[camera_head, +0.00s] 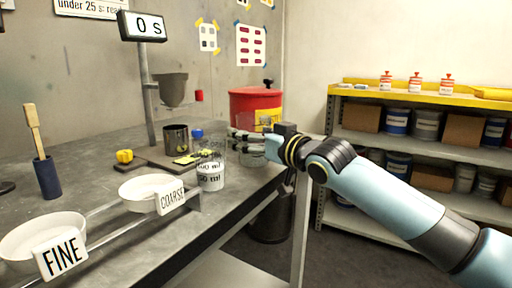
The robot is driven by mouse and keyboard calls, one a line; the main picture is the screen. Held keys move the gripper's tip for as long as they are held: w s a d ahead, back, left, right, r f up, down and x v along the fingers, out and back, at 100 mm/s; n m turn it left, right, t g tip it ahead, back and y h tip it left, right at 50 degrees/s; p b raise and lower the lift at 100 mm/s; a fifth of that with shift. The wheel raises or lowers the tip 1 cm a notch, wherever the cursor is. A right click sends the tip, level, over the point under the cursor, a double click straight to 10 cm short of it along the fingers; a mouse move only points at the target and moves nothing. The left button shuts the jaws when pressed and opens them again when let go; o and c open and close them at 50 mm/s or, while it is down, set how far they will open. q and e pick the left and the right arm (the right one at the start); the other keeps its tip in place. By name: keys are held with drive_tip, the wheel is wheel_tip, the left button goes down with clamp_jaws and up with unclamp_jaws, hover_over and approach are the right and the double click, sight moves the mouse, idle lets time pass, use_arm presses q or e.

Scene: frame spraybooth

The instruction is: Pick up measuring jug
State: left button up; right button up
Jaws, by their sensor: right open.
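The measuring jug (210,177) stands upright on the grey bench, near its front edge. It looks clear, with white bands and black "ml" lettering. My right gripper (235,139) is open, its fingers pointing left, just right of and above the jug. The fingers look apart from the jug, though the depth between them is hard to tell. A clear rounded shape (252,156) shows below the fingers; I cannot tell what it is. My left gripper is not in view.
White bowls marked COARSE (146,187) and FINE (40,235) sit in a rack along the bench's front. A dark metal cup (176,139) stands under a funnel (173,89) on a stand. A red drum (255,102) stands behind my gripper.

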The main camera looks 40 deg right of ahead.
drive_tip(key=shift+r, duration=0.1)
drive_tip(key=c, duration=1)
drive_tip(key=shift+c, duration=0.2)
drive_tip(key=shift+r, duration=0.1)
